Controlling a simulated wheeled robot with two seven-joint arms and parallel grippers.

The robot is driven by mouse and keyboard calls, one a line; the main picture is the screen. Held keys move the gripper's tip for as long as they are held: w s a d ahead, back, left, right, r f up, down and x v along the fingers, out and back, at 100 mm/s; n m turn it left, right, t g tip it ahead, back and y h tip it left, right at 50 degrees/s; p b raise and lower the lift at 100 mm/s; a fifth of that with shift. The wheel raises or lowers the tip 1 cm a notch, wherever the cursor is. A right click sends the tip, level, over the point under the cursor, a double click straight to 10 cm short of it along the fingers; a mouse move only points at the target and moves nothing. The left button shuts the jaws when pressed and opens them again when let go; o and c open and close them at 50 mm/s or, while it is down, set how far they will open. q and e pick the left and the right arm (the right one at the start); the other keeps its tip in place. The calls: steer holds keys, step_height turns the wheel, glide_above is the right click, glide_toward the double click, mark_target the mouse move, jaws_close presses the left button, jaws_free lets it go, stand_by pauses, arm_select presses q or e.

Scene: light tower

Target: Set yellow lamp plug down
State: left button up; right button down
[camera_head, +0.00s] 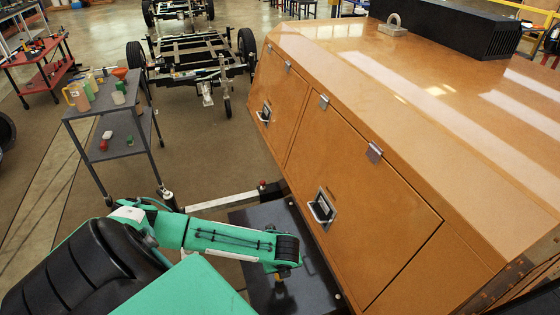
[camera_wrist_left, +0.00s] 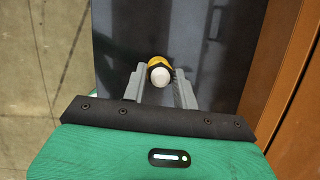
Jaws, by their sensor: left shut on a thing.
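In the left wrist view, the yellow lamp plug (camera_wrist_left: 159,73) has a yellow body and a pale round end. My left gripper (camera_wrist_left: 159,82) is shut on it, with one grey finger on each side. A dark flat surface (camera_wrist_left: 120,30) lies beyond the plug; I cannot tell whether the plug touches it. In the head view, my left arm comes in from the left and my left gripper (camera_head: 281,291) points down over the same dark surface, beside the orange cabinet. My right gripper is not in view.
The large orange cabinet (camera_head: 345,170) stands close on the right, with handles and latches on its side. A grey cart (camera_head: 125,148) with cups and small blocks is at left. A wheeled chassis (camera_head: 190,55) and a red cart (camera_head: 48,72) stand farther back.

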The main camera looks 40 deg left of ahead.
arm_select(q)
steer(key=shift+f, duration=0.2)
steer(key=o, duration=1.1)
steer(key=shift+r, duration=0.1)
steer(key=b+v, duration=0.1)
steer(key=v, duration=1.1)
